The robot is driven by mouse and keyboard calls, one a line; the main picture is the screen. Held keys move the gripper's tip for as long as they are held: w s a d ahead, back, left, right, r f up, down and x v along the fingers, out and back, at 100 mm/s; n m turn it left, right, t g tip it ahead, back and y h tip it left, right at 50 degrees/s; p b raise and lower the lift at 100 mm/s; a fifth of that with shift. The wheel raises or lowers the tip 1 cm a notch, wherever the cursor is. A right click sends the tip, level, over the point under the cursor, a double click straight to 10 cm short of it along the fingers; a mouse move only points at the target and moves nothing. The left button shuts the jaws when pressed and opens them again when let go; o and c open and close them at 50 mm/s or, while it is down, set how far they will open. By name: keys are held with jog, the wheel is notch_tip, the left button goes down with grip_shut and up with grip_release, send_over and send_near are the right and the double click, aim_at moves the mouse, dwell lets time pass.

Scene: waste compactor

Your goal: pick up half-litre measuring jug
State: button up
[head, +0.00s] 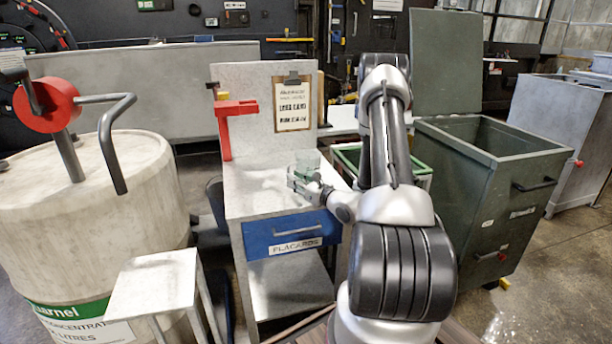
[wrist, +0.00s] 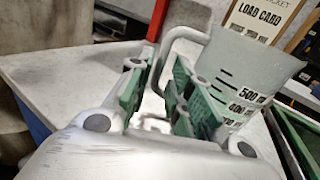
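The half-litre measuring jug (wrist: 250,75) is a clear, pale green beaker with black marks such as 500 and 400. It stands upright on the grey worktop, at the right of the wrist view; the head view shows it small (head: 309,158) behind my gripper. Its grey handle (wrist: 172,40) curves out to the left and down toward the gap between my fingers. My gripper (wrist: 158,95) is open, its green-padded fingers apart on either side of the handle's lower part. The right finger hides the lower left of the jug. I cannot tell whether either pad touches the handle.
The worktop (head: 245,190) has a blue drawer (head: 292,232) labelled PLACARDS. A red bracket (head: 232,122) and a load card (head: 293,104) stand behind the jug. A green-rimmed bin (head: 347,160) is close at right. A large drum (head: 90,220) stands at left.

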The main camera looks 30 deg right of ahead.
jog(key=x, duration=0.4)
jog(key=shift+w+r, duration=0.1)
jog(key=shift+w, duration=0.05)
grip_shut()
notch_tip(320, 180, up, 10)
jog(key=shift+r, duration=0.1)
jog(key=shift+s+a, duration=0.1)
jog(key=shift+s, duration=0.1)
jog(key=s+a+r, duration=0.1)
jog(key=s+a, duration=0.2)
jog(key=a, duration=0.5)
jog(key=s+a+r+n+y, duration=0.1)
jog(key=s+a, duration=0.2)
jog(key=a, duration=0.5)
jog(key=shift+a+r, duration=0.35)
jog(key=shift+r, duration=0.05)
